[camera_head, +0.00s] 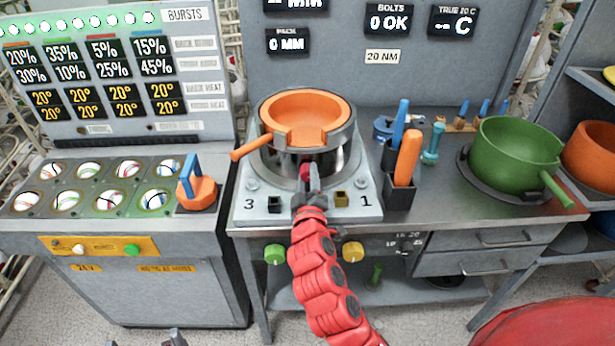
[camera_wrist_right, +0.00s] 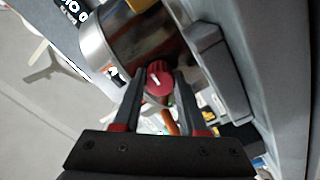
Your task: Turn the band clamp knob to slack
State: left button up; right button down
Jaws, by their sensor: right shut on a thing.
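The red band clamp knob (camera_head: 306,171) sits low on the front of the metal cylinder (camera_head: 335,160) under the orange pan. In the right wrist view the knob (camera_wrist_right: 160,80) has a white mark on its face and lies between the two fingers. My right gripper (camera_head: 313,182) reaches in from the front on its red arm and is shut on the knob; its fingers partly hide the knob in the head view. Small dark tips at the bottom left edge of the head view may be my left gripper (camera_head: 175,338); its state is unclear.
The orange pan (camera_head: 305,97) tops the cylinder, its handle pointing left. A black cup (camera_head: 398,197) with blue and orange handles stands right of the base plate (camera_head: 300,205). A green pot (camera_head: 515,150) is further right. An orange block with blue handle (camera_head: 196,192) stands left.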

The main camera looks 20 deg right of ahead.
jog(key=shift+f+n, duration=0.1)
jog(key=shift+n, duration=0.2)
jog(key=shift+c, duration=2.2)
grip_release()
jog(key=shift+s, duration=0.15)
jog(key=b+v, duration=0.1)
jog(key=v, duration=0.5)
jog(key=shift+b, duration=0.3)
jog(key=p+v, duration=0.8)
jog(key=v, duration=0.3)
